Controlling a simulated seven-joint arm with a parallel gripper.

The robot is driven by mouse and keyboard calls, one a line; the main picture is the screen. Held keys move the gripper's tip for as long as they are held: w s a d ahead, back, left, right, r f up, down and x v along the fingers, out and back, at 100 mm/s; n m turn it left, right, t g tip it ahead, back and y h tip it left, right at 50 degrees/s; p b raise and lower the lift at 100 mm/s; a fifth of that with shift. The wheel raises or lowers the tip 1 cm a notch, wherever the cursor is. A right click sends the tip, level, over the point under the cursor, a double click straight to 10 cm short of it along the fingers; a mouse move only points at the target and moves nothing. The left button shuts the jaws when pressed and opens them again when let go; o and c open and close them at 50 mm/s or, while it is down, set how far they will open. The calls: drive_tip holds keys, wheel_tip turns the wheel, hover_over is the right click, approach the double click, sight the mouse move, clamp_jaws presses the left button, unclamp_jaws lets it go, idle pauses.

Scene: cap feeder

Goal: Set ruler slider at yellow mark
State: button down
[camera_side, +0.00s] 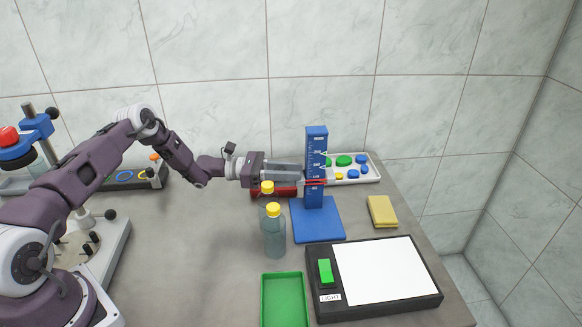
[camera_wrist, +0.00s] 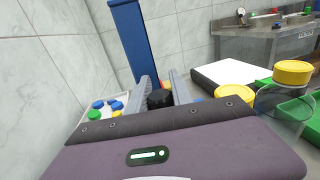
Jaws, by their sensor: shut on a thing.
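The ruler is an upright blue post (camera_side: 316,145) with white marks, standing on a flat blue base (camera_side: 318,226); its post also shows in the wrist view (camera_wrist: 131,35). The red slider (camera_side: 316,181) sits around the lower middle of the post. My gripper (camera_side: 303,174) reaches in level from the left. In the wrist view its fingers are shut on the slider's black knob (camera_wrist: 160,99). A little red-orange of the slider shows behind the knob. I cannot make out the yellow mark in either view.
Two yellow-capped bottles (camera_side: 274,236) stand below my gripper. A white tray of coloured caps (camera_side: 369,179) lies behind the ruler. A yellow sponge-like block (camera_side: 382,211) is to the right. A light panel (camera_side: 388,270) and a green tray (camera_side: 266,301) lie in front.

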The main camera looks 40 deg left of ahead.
drive_tip(key=c, duration=1.1)
unclamp_jaws()
drive_tip(key=v, duration=0.7)
